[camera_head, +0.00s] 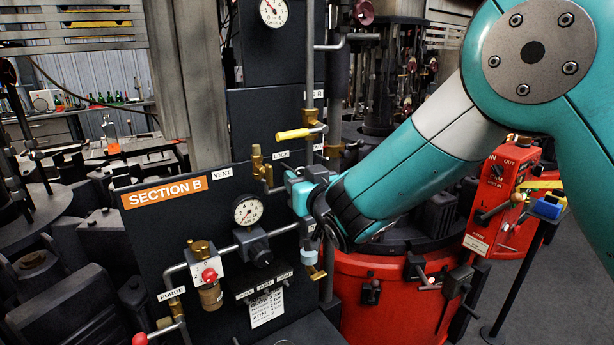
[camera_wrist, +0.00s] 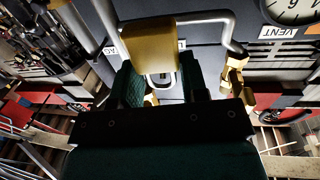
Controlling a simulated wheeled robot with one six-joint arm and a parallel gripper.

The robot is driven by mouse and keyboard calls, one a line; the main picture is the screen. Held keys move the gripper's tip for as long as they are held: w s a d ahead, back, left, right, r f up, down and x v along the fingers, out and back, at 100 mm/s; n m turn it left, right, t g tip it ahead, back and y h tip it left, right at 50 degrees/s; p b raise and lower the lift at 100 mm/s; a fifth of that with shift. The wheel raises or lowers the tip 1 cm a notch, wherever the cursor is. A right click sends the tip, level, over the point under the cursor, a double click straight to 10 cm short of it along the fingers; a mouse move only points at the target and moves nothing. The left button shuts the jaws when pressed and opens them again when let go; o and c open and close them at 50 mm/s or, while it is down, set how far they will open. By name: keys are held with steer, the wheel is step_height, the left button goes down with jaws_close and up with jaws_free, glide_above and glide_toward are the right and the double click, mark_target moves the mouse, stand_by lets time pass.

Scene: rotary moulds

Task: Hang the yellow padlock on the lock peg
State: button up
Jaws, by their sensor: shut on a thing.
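In the wrist view my gripper (camera_wrist: 159,73) is shut on the yellow padlock (camera_wrist: 149,46). Its yellow body stands out beyond the fingers, and a piece of silver metal shows between them. In the head view the padlock is hidden or too small to make out. The lock peg cannot be made out clearly in either view, so I cannot tell whether the padlock touches it.
A yellow lever handle (camera_head: 292,133) juts out above my gripper. A brass valve (camera_head: 258,162) and a pressure gauge (camera_head: 247,210) are to its left.

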steer(key=shift+p+x, duration=0.45)
steer(key=shift+x, duration=0.4)
steer(key=shift+w+a+f+b, duration=0.15)
steer(key=shift+a+f+b, duration=0.1)
steer(key=shift+b, duration=0.2)
steer(key=shift+w+a+f+b, duration=0.1)
steer(key=shift+w+a+b, duration=0.15)
steer(key=shift+b, duration=0.2)
steer(key=o, duration=1.1)
steer(key=shift+w+d, duration=0.1)
